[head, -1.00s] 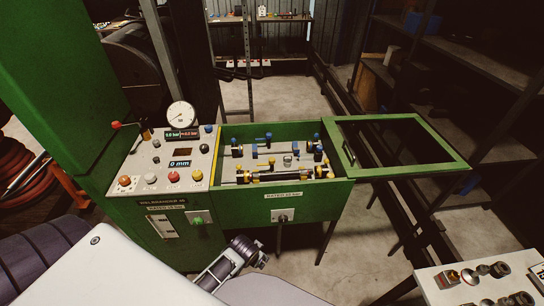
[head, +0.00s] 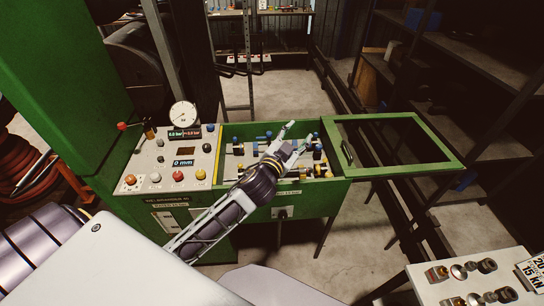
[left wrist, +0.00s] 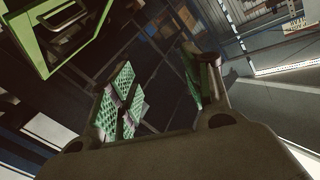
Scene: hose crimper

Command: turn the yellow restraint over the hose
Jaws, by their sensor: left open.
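The open green test box (head: 345,187) holds fittings with blue and yellow parts. Yellow parts (head: 321,168) show at the right end of the box, right of my gripper. I cannot tell which of them is the restraint. The black hose along the front of the box is mostly hidden behind my left gripper. My left gripper (head: 298,136) is open and empty over the middle of the box, its fingers pointing up and right. In the left wrist view its green-padded fingers (left wrist: 160,95) stand apart with nothing between them. My right gripper is not in view.
The green framed lid (head: 455,160) is swung open to the right; its corner also shows in the left wrist view (left wrist: 45,55). The control panel (head: 165,160) with gauge and buttons is left of the box. Another panel (head: 430,295) stands at the lower right.

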